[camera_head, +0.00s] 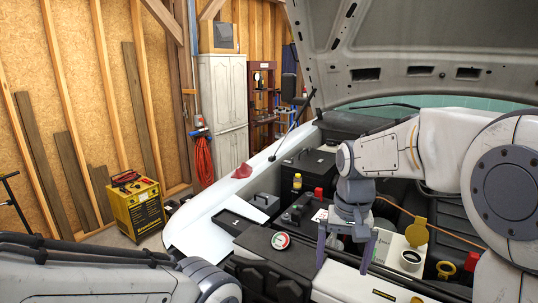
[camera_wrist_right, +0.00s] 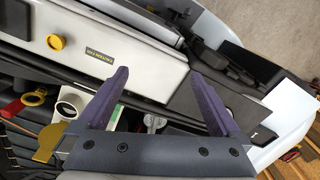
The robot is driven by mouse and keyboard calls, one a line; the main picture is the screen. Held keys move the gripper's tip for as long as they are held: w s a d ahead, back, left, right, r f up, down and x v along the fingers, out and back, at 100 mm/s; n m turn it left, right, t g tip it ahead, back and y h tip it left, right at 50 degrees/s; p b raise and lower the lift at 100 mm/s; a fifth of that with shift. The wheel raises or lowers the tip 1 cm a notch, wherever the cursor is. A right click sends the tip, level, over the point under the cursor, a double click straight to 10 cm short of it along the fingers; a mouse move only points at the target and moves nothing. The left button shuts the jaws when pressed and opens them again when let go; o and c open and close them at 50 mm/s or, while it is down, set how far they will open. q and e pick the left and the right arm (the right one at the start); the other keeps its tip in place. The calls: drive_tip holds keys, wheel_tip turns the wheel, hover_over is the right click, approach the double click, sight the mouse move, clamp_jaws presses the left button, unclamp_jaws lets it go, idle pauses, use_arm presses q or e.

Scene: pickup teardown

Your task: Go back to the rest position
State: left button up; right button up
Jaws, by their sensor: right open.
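My right gripper (camera_head: 346,254) hangs down over the engine bay of the pickup, below its raised hood (camera_head: 420,50). Its two purple fingers are spread apart with nothing between them. In the right wrist view the open fingers (camera_wrist_right: 160,78) point toward a white cover with a yellow cap (camera_wrist_right: 56,42). I cannot tell whether the fingertips touch anything. My left arm shows at the bottom left, but its gripper is out of view.
A white fender (camera_head: 215,215) borders the bay, with a red cloth (camera_head: 242,171) on it. An open yellow filler cap (camera_head: 417,232) is right of my right gripper. A yellow charger (camera_head: 135,208) stands on the floor at left, near a white cabinet (camera_head: 222,100).

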drive_tip(key=s+a+f+n+b, duration=0.4)
drive_tip(key=s+f, duration=0.3)
drive_tip(key=s, duration=0.4)
drive_tip(key=s+a+f+n+b, duration=0.3)
drive_tip(key=s+a+f+n, duration=0.3)
drive_tip(key=s, duration=0.5)
drive_tip(key=shift+s+a+f+y+b, duration=0.25)
drive_tip(key=shift+a+f+y+b, duration=0.1)
drive_tip(key=shift+y+b, duration=0.05)
